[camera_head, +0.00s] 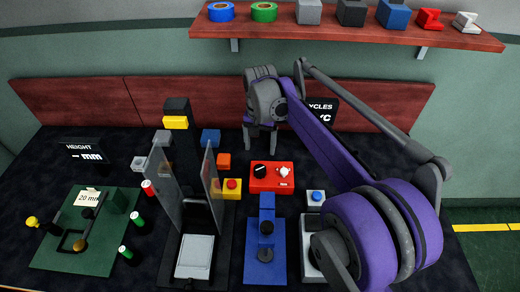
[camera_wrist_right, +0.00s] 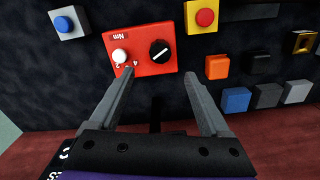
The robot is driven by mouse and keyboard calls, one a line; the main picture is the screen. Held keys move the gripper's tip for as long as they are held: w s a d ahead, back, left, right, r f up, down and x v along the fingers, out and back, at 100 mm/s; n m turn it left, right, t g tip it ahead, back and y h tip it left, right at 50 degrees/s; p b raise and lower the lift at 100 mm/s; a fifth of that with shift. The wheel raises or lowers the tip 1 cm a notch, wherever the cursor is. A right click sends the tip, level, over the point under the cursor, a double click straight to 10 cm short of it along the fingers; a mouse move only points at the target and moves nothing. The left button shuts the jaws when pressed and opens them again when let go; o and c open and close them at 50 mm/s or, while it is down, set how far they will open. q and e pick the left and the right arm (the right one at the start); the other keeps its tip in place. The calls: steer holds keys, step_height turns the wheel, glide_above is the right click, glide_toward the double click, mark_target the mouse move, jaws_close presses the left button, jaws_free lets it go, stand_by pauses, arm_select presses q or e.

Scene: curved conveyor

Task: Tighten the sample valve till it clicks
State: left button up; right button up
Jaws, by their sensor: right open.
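A red box (camera_head: 271,187) marked "Nm" sits on the dark table, with a black round knob (camera_head: 260,170) and a white round knob (camera_head: 284,171) on top. In the right wrist view the red box (camera_wrist_right: 140,67) lies ahead of the fingers, with the black knob (camera_wrist_right: 159,50) and the white knob (camera_wrist_right: 119,56) in plain sight. No label names the sample valve, so I cannot tell which part it is. My right gripper (camera_head: 261,151) is open and empty, beyond the back of the red box. My left gripper is out of view.
A blue stand (camera_head: 265,265) is in front of the red box. A yellow box with a red button (camera_head: 231,185) is left, and a blue-button box (camera_head: 316,196) right. Clear panels (camera_head: 212,180) stand upright nearby. A shelf (camera_head: 340,30) overhangs the back.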

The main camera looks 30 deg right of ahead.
mark_target(260, 169)
step_height(260, 169, down, 11)
steer(key=n+p, duration=0.1)
steer(key=n, duration=1)
steer(key=shift+r+n+p, duration=0.1)
steer(key=shift+n+p, duration=0.2)
steer(key=shift+p, duration=0.1)
